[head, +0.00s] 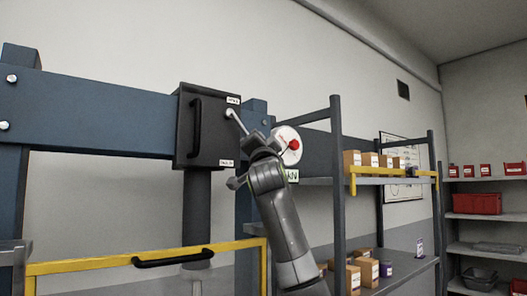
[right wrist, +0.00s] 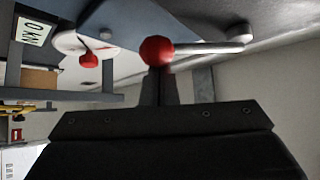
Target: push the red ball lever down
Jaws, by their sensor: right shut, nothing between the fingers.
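The red ball (right wrist: 157,51) sits on the end of a pale lever rod (right wrist: 200,47) in the right wrist view. The rod runs right to a round pivot (right wrist: 239,34). In the head view the lever (head: 237,122) slopes down to the right from its pivot on the dark box, and its ball end is hidden behind my right gripper (head: 258,145). In the right wrist view my right gripper (right wrist: 158,72) is shut and empty. Its fingertips overlap the ball's lower edge; I cannot tell whether they touch it. My left gripper is not in view.
The dark box (head: 187,155) has a black handle and small labels. A white dial (head: 286,133) with a red knob (head: 294,144) is just right of my gripper. A yellow-railed guard (head: 100,263) stands below. Shelves with boxes (head: 352,158) stand at the right.

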